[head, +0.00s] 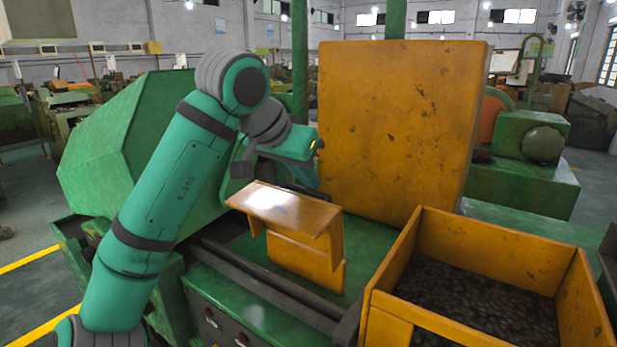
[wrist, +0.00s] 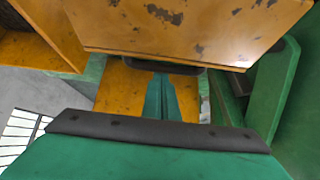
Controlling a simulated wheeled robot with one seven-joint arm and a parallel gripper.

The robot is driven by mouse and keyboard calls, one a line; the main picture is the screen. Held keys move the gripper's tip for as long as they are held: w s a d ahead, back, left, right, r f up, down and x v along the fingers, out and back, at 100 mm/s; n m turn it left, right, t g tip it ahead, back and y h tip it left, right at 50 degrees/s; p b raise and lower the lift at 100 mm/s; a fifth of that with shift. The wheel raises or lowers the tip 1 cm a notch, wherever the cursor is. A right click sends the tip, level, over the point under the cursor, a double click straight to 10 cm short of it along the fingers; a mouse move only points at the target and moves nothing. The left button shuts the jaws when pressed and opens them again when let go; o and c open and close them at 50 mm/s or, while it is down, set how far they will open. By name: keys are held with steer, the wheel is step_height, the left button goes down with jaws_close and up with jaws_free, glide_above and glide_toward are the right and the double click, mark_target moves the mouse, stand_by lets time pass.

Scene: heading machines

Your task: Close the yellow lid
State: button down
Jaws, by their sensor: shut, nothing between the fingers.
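The yellow lid (head: 400,130) is a large worn panel that stands upright, raised above the green machine, in the head view. A worn yellow panel (wrist: 190,30), apparently the lid, fills the top of the wrist view. A dark bar (wrist: 190,69), like a handle, runs along its lower edge there. My gripper (wrist: 161,82) is shut and empty, its green fingertips close below this bar. Whether they touch it I cannot tell. In the head view my gripper (head: 306,175) is beside the lid's left edge, its fingertips partly hidden.
A yellow bent-sheet piece (head: 295,225) stands on the green machine (head: 240,250) below my gripper. A yellow bin (head: 490,245) with dark small parts stands at the front right. A green housing (head: 120,145) rises behind my arm at the left.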

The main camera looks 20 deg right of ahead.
steer(key=shift+a+t+h, duration=0.25)
steer(key=shift+t+h, duration=0.05)
steer(key=shift+s, duration=0.1)
steer(key=shift+s+h, duration=0.1)
steer(key=shift+h, duration=0.2)
